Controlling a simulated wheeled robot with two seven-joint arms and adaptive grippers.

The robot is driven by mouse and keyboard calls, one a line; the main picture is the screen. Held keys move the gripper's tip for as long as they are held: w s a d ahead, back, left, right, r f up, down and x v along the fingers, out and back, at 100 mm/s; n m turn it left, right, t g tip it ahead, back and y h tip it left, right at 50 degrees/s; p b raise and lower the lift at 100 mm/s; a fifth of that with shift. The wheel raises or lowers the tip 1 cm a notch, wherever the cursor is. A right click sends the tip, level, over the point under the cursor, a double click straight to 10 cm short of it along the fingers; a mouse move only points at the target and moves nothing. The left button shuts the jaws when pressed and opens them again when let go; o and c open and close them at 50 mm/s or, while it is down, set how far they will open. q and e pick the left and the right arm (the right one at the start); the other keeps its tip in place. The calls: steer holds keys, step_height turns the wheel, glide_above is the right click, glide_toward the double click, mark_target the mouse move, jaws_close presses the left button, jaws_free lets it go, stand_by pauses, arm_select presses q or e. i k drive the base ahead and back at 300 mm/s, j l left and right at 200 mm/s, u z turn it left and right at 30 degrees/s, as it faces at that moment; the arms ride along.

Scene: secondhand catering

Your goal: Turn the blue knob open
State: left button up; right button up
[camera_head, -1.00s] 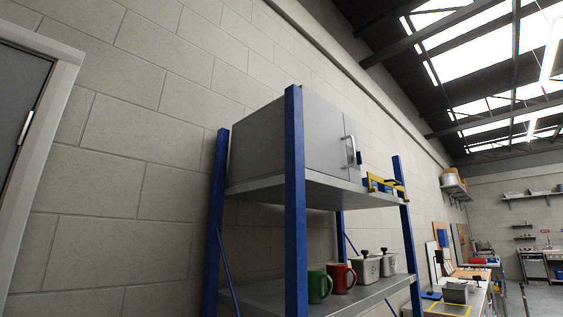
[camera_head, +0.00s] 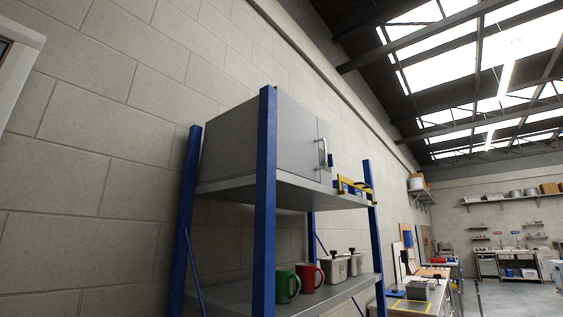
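No blue knob can be made out for certain in the head view. A small blue part (camera_head: 330,160) shows beside the silver handle (camera_head: 322,153) on the front of a grey cabinet (camera_head: 240,143), but it is too small to tell what it is. The cabinet stands on the upper shelf of a blue-posted rack. Neither of my grippers is in view.
The rack's near blue post (camera_head: 264,200) stands close in front. Its lower shelf (camera_head: 345,290) holds a green mug (camera_head: 286,287), a red mug (camera_head: 309,278) and lidded grey containers (camera_head: 335,270). A yellow and blue item (camera_head: 354,189) sits at the upper shelf's right end. Open floor (camera_head: 510,299) lies far right.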

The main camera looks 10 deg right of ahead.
mark_target(330, 160)
steer(key=i+l, duration=0.1)
steer(key=l, duration=0.25)
steer(key=i+l, duration=0.1)
steer(key=l, duration=0.25)
steer(key=i+l+z, duration=0.1)
steer(key=l, duration=0.2)
steer(key=i+l, duration=0.15)
steer(key=l, duration=0.2)
steer(key=i+l, duration=0.1)
steer(key=l, duration=0.2)
steer(key=l+z, duration=0.05)
